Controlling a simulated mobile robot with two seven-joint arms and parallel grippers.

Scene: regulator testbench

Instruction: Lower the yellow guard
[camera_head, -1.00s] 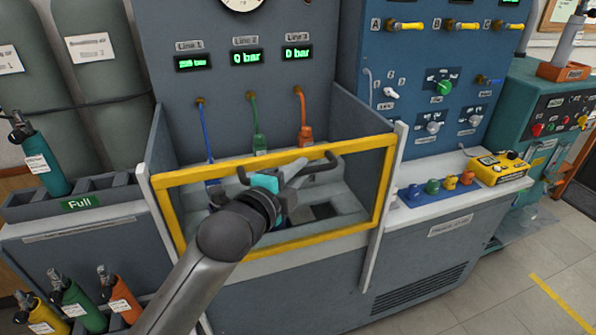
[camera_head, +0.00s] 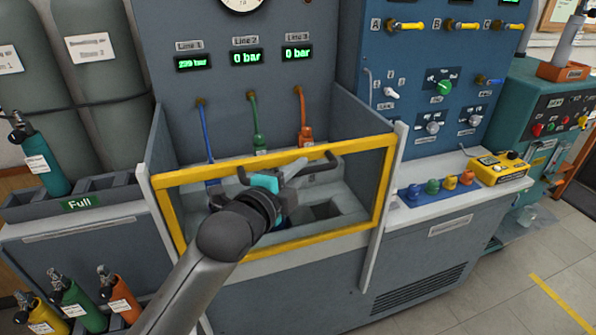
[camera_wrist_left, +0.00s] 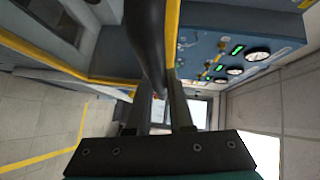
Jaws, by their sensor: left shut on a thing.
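The yellow guard (camera_head: 340,151) is a clear panel in a yellow frame, standing upright across the front of the test bay between two pale side posts. Its dark handle (camera_head: 328,163) is near the top edge. My left gripper (camera_head: 283,176) is at the handle, shut on it; the arm hides part of the guard's lower left. In the left wrist view the dark handle (camera_wrist_left: 150,40) runs down between the fingers of my left gripper (camera_wrist_left: 158,92), with yellow frame strips of the guard (camera_wrist_left: 172,35) beside it. My right gripper is not in view.
Blue, green and orange hoses hang in the bay behind the guard, below displays (camera_head: 246,57). Cylinders (camera_head: 76,302) stand at the lower left. A ledge at the right holds coloured fittings (camera_head: 433,186) and a yellow device (camera_head: 497,168). The floor at the right is clear.

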